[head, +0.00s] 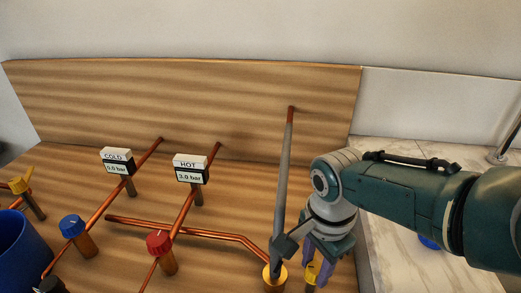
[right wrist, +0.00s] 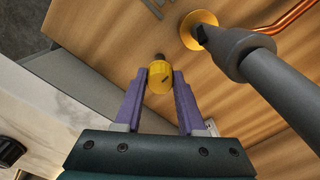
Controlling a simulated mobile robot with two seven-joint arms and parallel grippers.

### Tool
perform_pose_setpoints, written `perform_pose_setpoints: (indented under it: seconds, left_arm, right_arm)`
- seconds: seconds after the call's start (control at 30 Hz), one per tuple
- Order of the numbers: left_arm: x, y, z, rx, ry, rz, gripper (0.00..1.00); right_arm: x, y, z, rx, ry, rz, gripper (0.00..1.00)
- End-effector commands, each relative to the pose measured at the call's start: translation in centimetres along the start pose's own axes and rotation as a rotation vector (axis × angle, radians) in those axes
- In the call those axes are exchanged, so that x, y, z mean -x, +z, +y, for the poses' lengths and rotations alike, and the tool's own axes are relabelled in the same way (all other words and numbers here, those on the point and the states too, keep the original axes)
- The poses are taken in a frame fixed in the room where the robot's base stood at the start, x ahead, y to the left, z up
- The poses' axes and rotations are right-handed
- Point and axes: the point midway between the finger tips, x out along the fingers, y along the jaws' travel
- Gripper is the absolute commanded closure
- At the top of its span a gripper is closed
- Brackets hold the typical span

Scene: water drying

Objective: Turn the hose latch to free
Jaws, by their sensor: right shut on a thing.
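The hose latch looks to be a short yellow knob (right wrist: 161,84) with a dark mark on its face, set on a dark stem at the wooden panel. In the head view the knob (head: 311,272) shows low, partly hidden by my gripper. My right gripper (right wrist: 160,76) has its purple fingers on both sides of the knob, shut on it. The grey hose (head: 282,180) rises beside it to a copper stub on the back panel. Its lower end meets a round yellow fitting (head: 274,280), apart from my fingers. My left gripper is not in view.
Copper pipes (head: 190,230) with a blue knob (head: 73,227), a red knob (head: 159,242), and COLD (head: 117,160) and HOT (head: 190,167) gauges stand to the left. A blue container (head: 22,250) is at far left. A marble-like surface (head: 400,155) lies to the right.

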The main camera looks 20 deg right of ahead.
Motion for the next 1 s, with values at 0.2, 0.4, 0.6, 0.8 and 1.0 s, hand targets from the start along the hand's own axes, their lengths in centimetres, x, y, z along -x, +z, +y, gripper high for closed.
perform_pose_setpoints:
  seconds: [0.2,0.4,0.6,0.8,1.0]
  left_arm:
    - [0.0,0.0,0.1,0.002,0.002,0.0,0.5]
    - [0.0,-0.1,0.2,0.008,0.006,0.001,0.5]
    - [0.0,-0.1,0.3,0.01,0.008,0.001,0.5]
    - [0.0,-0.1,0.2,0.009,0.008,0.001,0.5]
    - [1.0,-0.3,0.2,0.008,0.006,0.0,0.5]
  right_arm:
    - [0.0,-0.1,0.0,-0.008,0.0,0.001,1.0]
    - [0.0,-0.1,0.0,-0.008,0.0,0.001,0.59]
    - [0.0,-0.1,0.0,-0.006,0.0,0.0,0.36]
    - [0.0,0.0,0.0,-0.005,0.0,0.0,0.31]
    - [1.2,0.0,0.0,-0.005,0.0,0.0,0.31]
